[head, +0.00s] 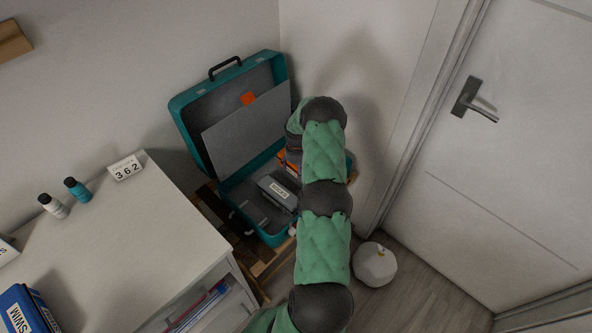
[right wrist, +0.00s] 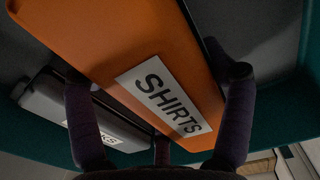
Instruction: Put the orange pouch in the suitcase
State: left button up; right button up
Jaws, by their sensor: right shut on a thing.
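The orange pouch (right wrist: 130,40) carries a white label reading SHIRTS in the right wrist view. My right gripper (right wrist: 152,78) has one finger on each side of it and is shut on it. In the head view the orange pouch (head: 284,158) shows only in part, at the right side of the open teal suitcase (head: 268,238); my right arm hides the rest and most of the gripper. The pouch is over or inside the suitcase's base; I cannot tell whether it touches the bottom. My left gripper is not in view.
A grey labelled pouch (head: 277,193) lies in the suitcase, left of the orange one. The suitcase lid (head: 185,125) stands open against the wall. A white cabinet (head: 150,230) is at left, a door (head: 520,150) at right, and a round white object (head: 373,268) on the floor.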

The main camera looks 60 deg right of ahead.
jog(key=shift+r, duration=0.2)
jog(key=shift+f+b, duration=0.35)
jog(key=shift+f, duration=0.15)
jog(key=shift+f, duration=0.2)
jog(key=o, duration=1.2)
jog(key=shift+r, duration=0.15)
jog(key=shift+r, duration=0.25)
notch_tip(320, 180, up, 12)
jog(key=p, duration=0.4)
jog(key=shift+r+p, duration=0.25)
jog(key=shift+p, duration=0.1)
